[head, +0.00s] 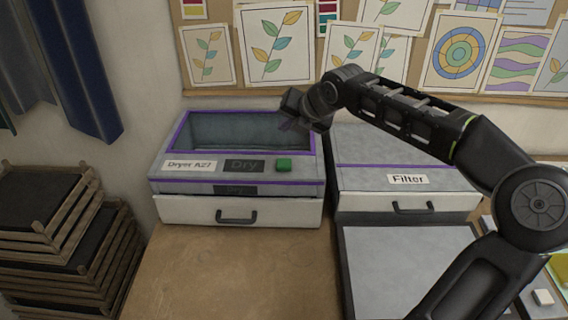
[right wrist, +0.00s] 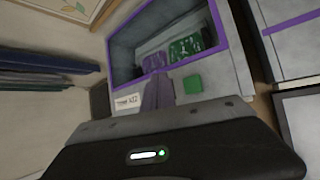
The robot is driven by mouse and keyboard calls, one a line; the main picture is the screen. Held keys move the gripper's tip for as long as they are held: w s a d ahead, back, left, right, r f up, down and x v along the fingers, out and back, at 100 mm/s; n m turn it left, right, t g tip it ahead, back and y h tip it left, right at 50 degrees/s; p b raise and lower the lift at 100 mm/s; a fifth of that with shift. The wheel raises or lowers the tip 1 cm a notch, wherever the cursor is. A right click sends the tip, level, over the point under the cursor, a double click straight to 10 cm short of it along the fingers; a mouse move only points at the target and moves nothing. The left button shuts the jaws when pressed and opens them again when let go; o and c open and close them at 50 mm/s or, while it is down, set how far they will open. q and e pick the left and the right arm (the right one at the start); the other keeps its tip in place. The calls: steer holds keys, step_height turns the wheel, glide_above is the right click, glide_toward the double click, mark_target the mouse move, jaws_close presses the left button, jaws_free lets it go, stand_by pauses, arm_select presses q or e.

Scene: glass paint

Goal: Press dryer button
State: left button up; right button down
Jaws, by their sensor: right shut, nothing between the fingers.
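The dryer (head: 235,183) is a grey box with purple edging, an open-topped recess, a label "Dryer A27" and a dark "Dry" panel. Its green button (head: 283,164) sits on the front strip, right of the "Dry" panel; it also shows in the right wrist view (right wrist: 193,84). My right gripper (head: 291,124) is shut and empty, above the right part of the dryer's recess, up and behind the button in the head view. In the right wrist view its narrow fingers (right wrist: 158,92) show left of the button, apart from it in the picture. My left gripper is not in view.
A box labelled "Filter" (head: 407,179) stands right of the dryer, with a grey-topped tray (head: 400,255) in front. Stacked wooden racks (head: 60,240) stand at the left. The wooden tabletop (head: 235,270) before the dryer is clear. A pinboard with drawings hangs behind.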

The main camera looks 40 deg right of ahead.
steer(key=b, duration=0.4)
glide_above(286, 164)
step_height(286, 164, down, 7)
steer(key=shift+r, duration=0.1)
steer(key=shift+f+b, duration=0.65)
steer(key=shift+b, duration=0.05)
steer(key=shift+s, duration=0.1)
stand_by(1.1)
steer(key=shift+f+b, duration=0.35)
steer(key=shift+b, duration=0.25)
steer(key=shift+f+b, duration=0.55)
steer(key=shift+b, duration=0.1)
stand_by(0.5)
steer(key=shift+r, duration=0.15)
stand_by(0.3)
steer(key=shift+r+p, duration=0.5)
steer(key=shift+r, duration=0.3)
steer(key=shift+r, duration=0.1)
